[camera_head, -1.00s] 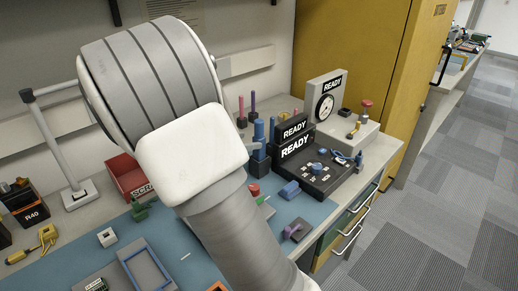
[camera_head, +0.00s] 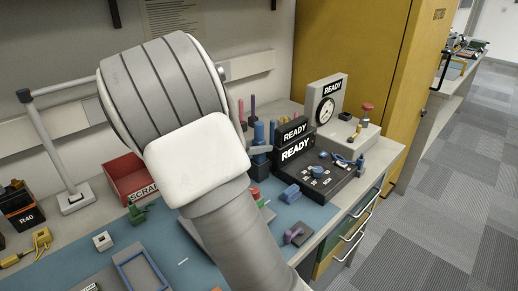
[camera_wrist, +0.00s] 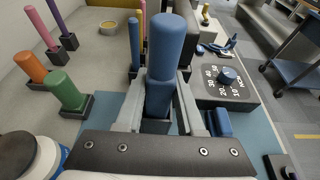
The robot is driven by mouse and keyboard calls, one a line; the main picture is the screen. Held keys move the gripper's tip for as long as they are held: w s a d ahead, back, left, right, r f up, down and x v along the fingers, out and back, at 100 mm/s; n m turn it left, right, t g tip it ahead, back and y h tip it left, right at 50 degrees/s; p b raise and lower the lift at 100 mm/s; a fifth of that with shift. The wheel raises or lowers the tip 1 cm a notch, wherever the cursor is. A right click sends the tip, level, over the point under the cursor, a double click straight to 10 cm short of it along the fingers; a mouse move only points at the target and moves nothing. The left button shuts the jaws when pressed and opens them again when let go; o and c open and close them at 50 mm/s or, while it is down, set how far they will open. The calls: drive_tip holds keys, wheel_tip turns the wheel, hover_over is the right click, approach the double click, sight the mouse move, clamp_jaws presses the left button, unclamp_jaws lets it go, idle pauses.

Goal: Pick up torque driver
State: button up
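A blue upright handle, which I take to be the torque driver, stands in a dark holder in the middle of the wrist view (camera_wrist: 167,50). My gripper (camera_wrist: 160,92) reaches toward it with one grey finger on each side. The fingers look open around the handle, with slight gaps; exact contact at the tips is hard to see. In the head view my arm hides most of the gripper, and a grey finger shows by two blue upright handles (camera_head: 259,133) left of the READY boxes.
A second blue handle (camera_wrist: 134,42) stands close behind on the left. Green (camera_wrist: 64,90) and orange (camera_wrist: 31,68) handles stand further left. A black dial box (camera_wrist: 226,84) is close on the right. A red scrap bin (camera_head: 128,178) sits on the bench.

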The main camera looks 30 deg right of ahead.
clamp_jaws()
idle(1.0)
